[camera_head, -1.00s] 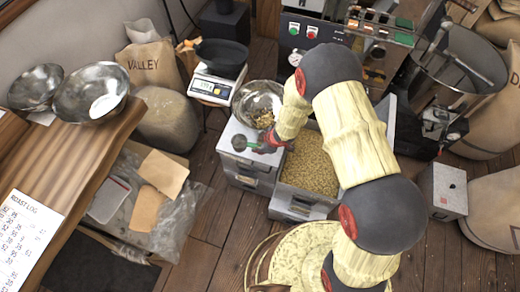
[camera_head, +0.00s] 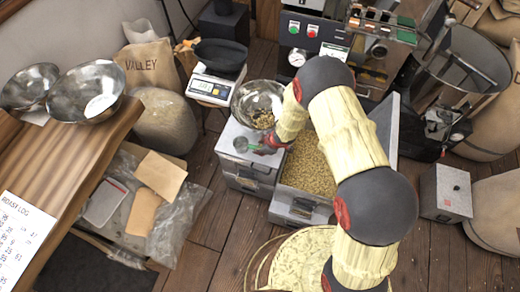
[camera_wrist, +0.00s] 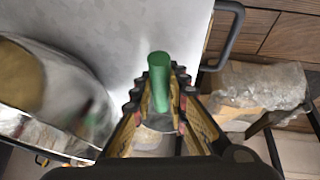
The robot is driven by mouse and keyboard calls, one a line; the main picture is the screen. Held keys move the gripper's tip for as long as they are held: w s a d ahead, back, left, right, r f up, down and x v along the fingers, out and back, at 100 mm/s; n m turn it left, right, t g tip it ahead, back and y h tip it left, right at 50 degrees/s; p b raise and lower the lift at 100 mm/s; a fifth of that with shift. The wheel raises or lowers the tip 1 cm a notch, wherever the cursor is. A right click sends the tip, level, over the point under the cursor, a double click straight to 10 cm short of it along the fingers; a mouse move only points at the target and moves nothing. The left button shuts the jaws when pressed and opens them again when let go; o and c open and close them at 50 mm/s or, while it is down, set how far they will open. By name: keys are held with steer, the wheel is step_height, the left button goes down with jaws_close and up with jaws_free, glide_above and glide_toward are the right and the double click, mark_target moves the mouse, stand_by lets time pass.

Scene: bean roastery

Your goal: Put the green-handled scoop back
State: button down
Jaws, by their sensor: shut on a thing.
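The green-handled scoop (camera_head: 241,145) is at the top of a small grey drawer cabinet (camera_head: 228,133) in the head view. My gripper (camera_head: 264,149) comes in from the right and is shut on it. In the wrist view the green handle (camera_wrist: 159,70) stands up between the two fingers of my gripper (camera_wrist: 160,100), over the pale cabinet top. The scoop's lower part is mostly hidden by the fingers. I cannot tell whether the scoop touches the cabinet top.
A steel bowl (camera_head: 251,93) with beans stands behind my gripper; it is close on the left in the wrist view (camera_wrist: 75,82). A bin of beans (camera_head: 312,170) is right of the cabinet. A scale (camera_head: 211,87) with a black pan stands behind. A wooden counter (camera_head: 62,165) is at left.

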steer(key=c, duration=1.7)
jaws_free()
steer(key=shift+f, duration=0.15)
steer(key=shift+c, duration=0.2)
steer(key=shift+r, duration=0.25)
steer(key=p+v, duration=0.5)
steer(key=v, duration=0.7)
steer(key=w+d+r+m+t+h, duration=0.15)
steer(key=d+r, duration=0.25)
steer(key=r, duration=0.5)
steer(key=w+d+r+m+t+h, duration=0.1)
steer(key=d+r+m+h, duration=0.15)
steer(key=d+r, duration=0.45)
steer(key=w+d+r+m+t+h, duration=0.1)
steer(key=d+r+m, duration=0.15)
steer(key=r, duration=0.95)
steer(key=s+d+r+m, duration=0.2)
steer(key=s+r+m, duration=0.1)
steer(key=s+r, duration=0.55)
steer(key=s+d+r+m, duration=0.2)
steer(key=s+r+m, duration=0.2)
steer(key=s+r, duration=0.4)
steer(key=s+a+m+g+y, duration=0.1)
steer(key=s+a, duration=0.2)
steer(key=s, duration=0.7)
steer(key=shift+s+r, duration=0.4)
